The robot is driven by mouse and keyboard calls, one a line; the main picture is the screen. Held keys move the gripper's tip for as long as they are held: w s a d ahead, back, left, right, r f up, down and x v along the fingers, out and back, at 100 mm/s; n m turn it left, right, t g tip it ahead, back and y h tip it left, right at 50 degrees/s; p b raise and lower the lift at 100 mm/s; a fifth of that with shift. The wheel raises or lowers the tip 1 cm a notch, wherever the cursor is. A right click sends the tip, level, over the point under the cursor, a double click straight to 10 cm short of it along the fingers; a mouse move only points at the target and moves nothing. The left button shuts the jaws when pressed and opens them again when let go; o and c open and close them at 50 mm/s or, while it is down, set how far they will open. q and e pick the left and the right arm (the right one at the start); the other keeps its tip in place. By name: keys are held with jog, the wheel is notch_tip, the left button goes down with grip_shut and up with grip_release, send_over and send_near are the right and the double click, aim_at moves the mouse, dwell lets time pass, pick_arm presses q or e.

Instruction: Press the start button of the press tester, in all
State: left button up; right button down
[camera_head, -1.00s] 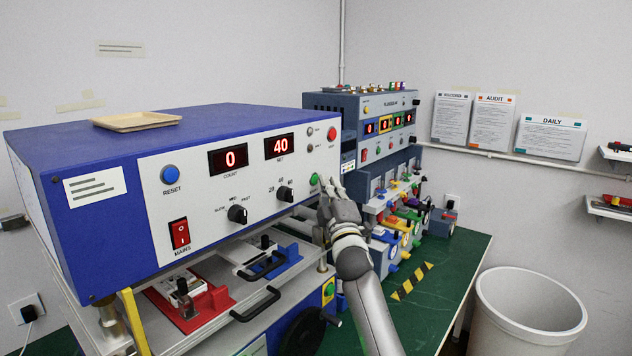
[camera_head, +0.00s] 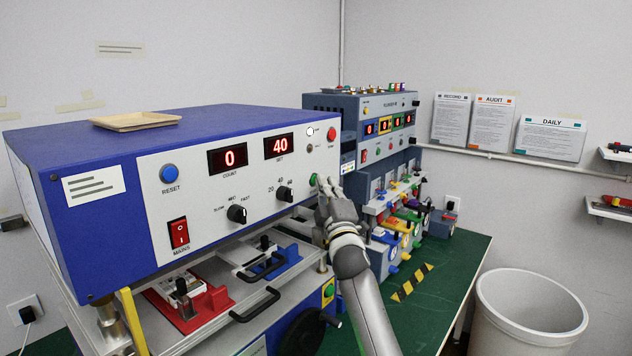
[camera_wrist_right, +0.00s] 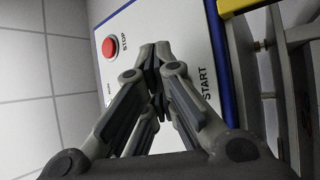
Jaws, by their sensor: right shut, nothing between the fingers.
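The press tester (camera_head: 100,130) is a blue box with a white front panel. Its green start button (camera_head: 313,180) is at the panel's right side, partly covered by my fingers. The red stop button (camera_head: 332,133) is above it and also shows in the right wrist view (camera_wrist_right: 109,47). A small lamp (camera_head: 310,131) beside it glows white. The displays read 0 (camera_head: 229,158) and 40 (camera_head: 279,146). My right gripper (camera_head: 322,184) is shut and empty, its tips at the start button; contact is hidden. In the right wrist view the fingers (camera_wrist_right: 156,55) hide the button beside the START label (camera_wrist_right: 203,88). My left gripper is not in view.
A second grey-blue tester (camera_head: 360,104) with several displays stands behind to the right. Coloured fixtures (camera_head: 400,225) stand on the green bench (camera_head: 450,270). A white bin (camera_head: 525,315) is at the right. A tan tray (camera_head: 136,121) lies on the press tester.

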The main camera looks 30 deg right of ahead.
jog(key=shift+s, duration=0.15)
jog(key=shift+s+d+p, duration=0.25)
jog(key=shift+s+p, duration=0.2)
jog(key=shift+s, duration=0.15)
jog(key=s, duration=0.1)
jog(key=s+d+p, duration=0.1)
jog(key=s, duration=0.1)
jog(key=s+d+p, duration=0.1)
jog(key=shift+s, duration=0.3)
dwell(0.7)
